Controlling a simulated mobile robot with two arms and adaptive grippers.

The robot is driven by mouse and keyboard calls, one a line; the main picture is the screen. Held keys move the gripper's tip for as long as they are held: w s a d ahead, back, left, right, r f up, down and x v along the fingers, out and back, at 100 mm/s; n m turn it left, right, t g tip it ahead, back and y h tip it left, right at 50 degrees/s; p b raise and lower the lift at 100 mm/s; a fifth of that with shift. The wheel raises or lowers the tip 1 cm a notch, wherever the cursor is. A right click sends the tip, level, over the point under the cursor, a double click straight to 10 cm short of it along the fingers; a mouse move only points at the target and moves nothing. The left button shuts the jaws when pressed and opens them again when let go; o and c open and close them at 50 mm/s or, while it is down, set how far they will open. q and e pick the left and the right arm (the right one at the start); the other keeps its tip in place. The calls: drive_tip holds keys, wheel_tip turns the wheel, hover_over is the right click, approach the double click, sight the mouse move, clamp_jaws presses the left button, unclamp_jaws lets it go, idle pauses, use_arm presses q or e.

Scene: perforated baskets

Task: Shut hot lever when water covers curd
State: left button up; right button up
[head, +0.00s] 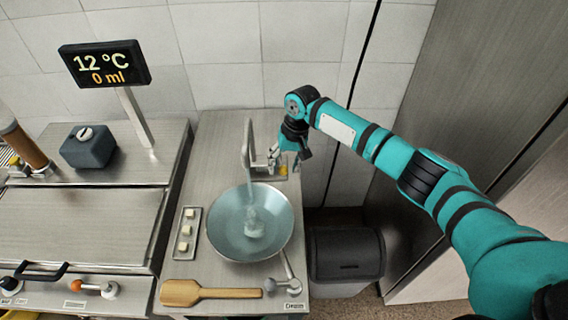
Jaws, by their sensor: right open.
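A steel faucet (246,145) stands over a round metal bowl (222,236) set in the counter. A pale stream seems to fall from its spout into the bowl. A whitish, translucent lump (254,222) shows in the bowl; I cannot tell whether it is curd or splashing water, or how deep the water is. My right gripper (288,160) is open just right of the faucet, close to a small yellow-orange part (283,170) on the faucet's base. The gripper partly hides this area, so I cannot make out the hot lever clearly or any contact. My left gripper is not in view.
A display (104,63) reads 12 °C and 0 ml. A small tray (180,246) with white cubes lies left of the bowl. A wooden paddle (210,292) and a drain lever (286,274) are at the front. A dark bin (345,254) stands right of the counter.

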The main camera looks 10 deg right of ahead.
drive_tip(key=shift+a+f, duration=0.1)
drive_tip(key=shift+f, duration=0.4)
clamp_jaws()
